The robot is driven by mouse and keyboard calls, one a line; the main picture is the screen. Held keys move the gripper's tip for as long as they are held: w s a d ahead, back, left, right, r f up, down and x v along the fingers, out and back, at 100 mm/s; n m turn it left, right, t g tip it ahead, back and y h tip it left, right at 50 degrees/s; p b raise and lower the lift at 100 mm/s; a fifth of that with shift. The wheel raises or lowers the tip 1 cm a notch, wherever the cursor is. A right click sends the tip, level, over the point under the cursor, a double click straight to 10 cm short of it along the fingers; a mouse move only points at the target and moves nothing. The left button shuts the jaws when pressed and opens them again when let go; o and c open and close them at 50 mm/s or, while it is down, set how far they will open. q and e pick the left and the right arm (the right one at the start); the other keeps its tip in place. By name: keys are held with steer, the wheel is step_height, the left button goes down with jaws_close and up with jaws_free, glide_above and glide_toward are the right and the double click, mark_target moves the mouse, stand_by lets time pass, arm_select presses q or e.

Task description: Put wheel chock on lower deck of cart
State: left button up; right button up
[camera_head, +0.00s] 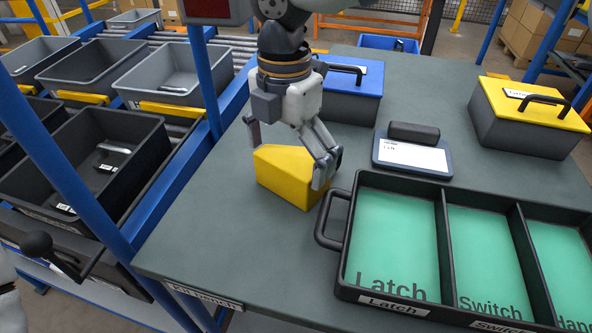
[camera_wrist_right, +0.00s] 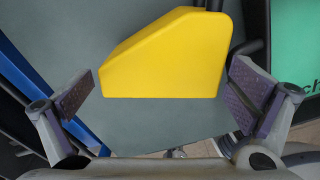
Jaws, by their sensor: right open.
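The wheel chock (camera_head: 290,176) is a yellow wedge-shaped block lying on the grey bench top (camera_head: 230,240). It also shows in the right wrist view (camera_wrist_right: 172,62), at the upper middle. My right gripper (camera_head: 286,160) is open, pointing down over the chock, one finger on each side. I cannot pick out a cart or a lower deck in these views. My left gripper does not show.
A black kit tray (camera_head: 441,240) with green compartments stands just right of the chock. A blue-lidded box (camera_head: 345,85), a label panel (camera_head: 412,156) and a yellow-lidded box (camera_head: 520,115) stand behind. Blue posts and grey bins (camera_head: 173,75) line the left. The front-left bench top is clear.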

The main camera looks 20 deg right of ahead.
steer(key=shift+f, duration=0.7)
steer(key=shift+r, duration=0.1)
steer(key=c, duration=1.4)
